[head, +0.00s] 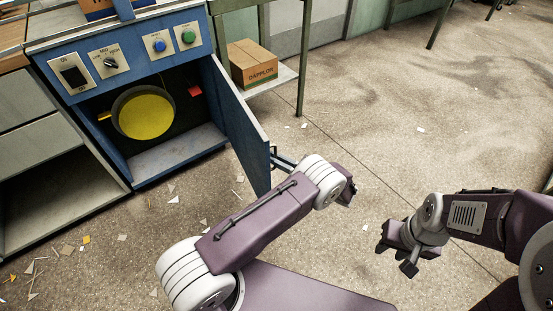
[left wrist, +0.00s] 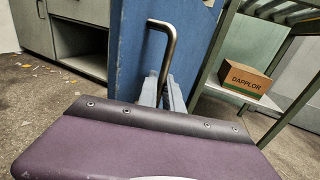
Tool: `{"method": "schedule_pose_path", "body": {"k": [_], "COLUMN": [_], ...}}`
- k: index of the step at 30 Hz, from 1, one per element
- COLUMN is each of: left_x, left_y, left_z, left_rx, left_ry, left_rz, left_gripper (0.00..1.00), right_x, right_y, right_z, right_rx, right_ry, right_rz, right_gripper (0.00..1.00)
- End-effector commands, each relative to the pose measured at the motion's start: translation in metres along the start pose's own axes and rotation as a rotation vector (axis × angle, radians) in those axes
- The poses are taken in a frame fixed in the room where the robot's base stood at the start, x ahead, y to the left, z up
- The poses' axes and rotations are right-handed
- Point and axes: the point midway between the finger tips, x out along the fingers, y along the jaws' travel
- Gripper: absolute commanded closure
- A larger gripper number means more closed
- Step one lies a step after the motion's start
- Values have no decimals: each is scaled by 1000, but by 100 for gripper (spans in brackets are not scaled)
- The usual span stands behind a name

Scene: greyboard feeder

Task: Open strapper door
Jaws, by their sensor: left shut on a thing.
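The strapper (head: 130,70) is a blue cabinet at the upper left of the head view. Its door (head: 243,130) stands swung open at its right side, baring a dark interior with a yellow disc (head: 145,113). My left gripper (head: 277,158) is shut on the door's metal handle (head: 273,150), partly hidden by my arm. In the left wrist view the bent handle (left wrist: 168,45) rises from between the fingers (left wrist: 163,92), in front of the blue door (left wrist: 130,50). My right gripper (head: 394,250) is open and empty above the floor, away from the strapper.
A control panel with a switch, a dial, a blue button (head: 158,45) and a green button (head: 188,37) sits above the opening. A cardboard box (head: 252,65) rests on a green rack's shelf beside the door. Grey cabinets (head: 50,150) stand left.

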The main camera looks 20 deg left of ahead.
Motion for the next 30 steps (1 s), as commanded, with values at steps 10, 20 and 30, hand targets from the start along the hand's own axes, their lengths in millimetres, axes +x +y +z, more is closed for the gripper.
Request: {"method": "schedule_pose_path", "body": {"k": [10,20,30], "left_x": [2,-9,-78], "left_y": [-1,-2,-2], "left_z": [1,2,1], "left_rx": [-1,-2,-4], "left_ry": [-2,-1,-1], "left_rz": [-1,-4,-3], "left_gripper": [81,81,81], "right_x": [0,-3,-11], "right_y": [0,0,0], "right_z": [0,0,-1], "right_rx": [0,0,0], "right_ry": [0,0,0], "right_rz": [0,0,0], "right_gripper": [64,64,64]}}
